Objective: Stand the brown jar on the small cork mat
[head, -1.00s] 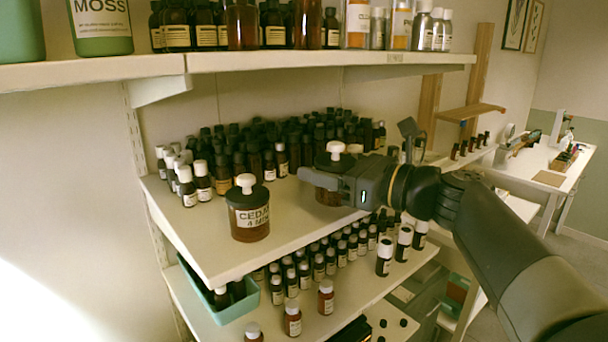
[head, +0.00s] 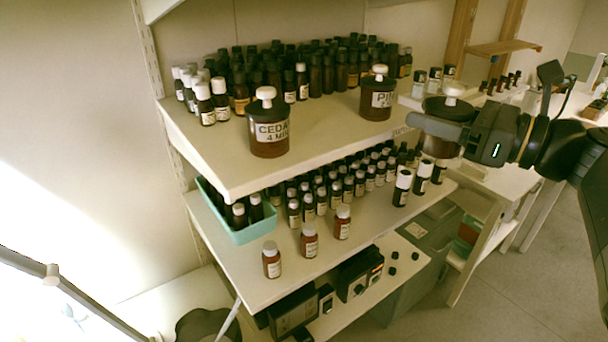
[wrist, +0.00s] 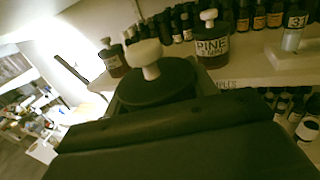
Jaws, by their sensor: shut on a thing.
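My gripper (head: 436,128) is shut on a brown jar (head: 440,149) with a black lid and white knob. It holds the jar upright in the air, just off the right end of the upper shelf. One finger crosses the front of the jar and hides part of it. In the wrist view the jar shows as a black lid (wrist: 158,84) with a white knob; its body is hidden by my gripper. I cannot make out the small cork mat in the current views.
A brown CEDAR jar (head: 269,135) and a brown PINE jar (head: 376,101) stand on the upper shelf (head: 215,160), before rows of dark bottles. The lower shelf (head: 262,287) holds a teal tray (head: 243,234) and several bottles. Clear floor (head: 520,260) lies at right.

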